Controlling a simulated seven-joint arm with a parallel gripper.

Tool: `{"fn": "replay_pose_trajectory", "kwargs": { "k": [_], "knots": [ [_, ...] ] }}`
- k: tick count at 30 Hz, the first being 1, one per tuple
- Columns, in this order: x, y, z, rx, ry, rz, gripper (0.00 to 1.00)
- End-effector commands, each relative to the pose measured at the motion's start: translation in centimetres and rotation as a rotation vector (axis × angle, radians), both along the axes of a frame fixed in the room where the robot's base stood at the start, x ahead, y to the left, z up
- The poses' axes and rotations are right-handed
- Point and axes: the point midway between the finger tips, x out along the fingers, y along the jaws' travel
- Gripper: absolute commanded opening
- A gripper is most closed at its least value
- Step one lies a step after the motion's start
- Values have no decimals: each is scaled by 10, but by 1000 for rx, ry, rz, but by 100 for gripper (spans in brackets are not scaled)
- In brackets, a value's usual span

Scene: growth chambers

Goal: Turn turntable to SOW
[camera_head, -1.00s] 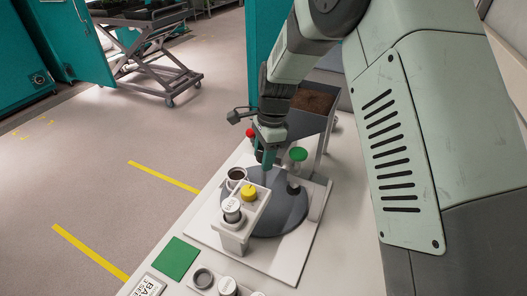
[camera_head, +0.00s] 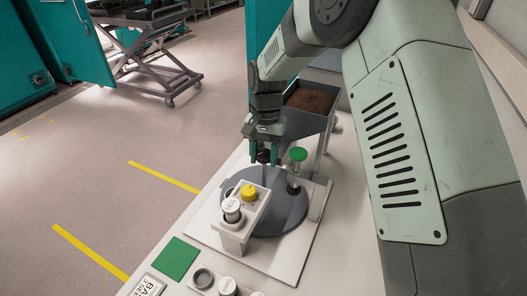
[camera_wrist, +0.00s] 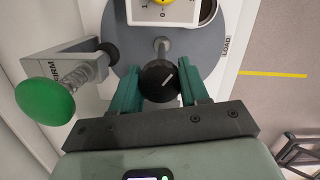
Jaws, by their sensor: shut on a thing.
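The turntable is a dark grey disc (camera_head: 285,215) on a white base plate; it also shows in the wrist view (camera_wrist: 125,62). A LOAD label (camera_wrist: 227,47) is on the white plate at the disc's right in the wrist view. No SOW label can be read in either view.
A white bridge (camera_head: 238,228) with a yellow knob (camera_head: 249,192) stands over the disc's near part. A green-topped plunger (camera_head: 298,154) on a bracket marked FIRM (camera_wrist: 85,65) stands close to my gripper. A soil hopper (camera_head: 312,103) is behind.

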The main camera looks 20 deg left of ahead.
Motion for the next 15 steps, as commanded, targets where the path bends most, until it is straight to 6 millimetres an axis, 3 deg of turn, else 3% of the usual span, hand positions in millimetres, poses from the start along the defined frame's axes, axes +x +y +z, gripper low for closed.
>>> {"fn": "replay_pose_trajectory", "kwargs": {
  "k": [3,11,15],
  "knots": [
    [2,-1,0,0,-3,88,28],
    [2,-1,1,0,-4,101,28],
    [2,-1,0,0,-5,260,28]
  ]
}}
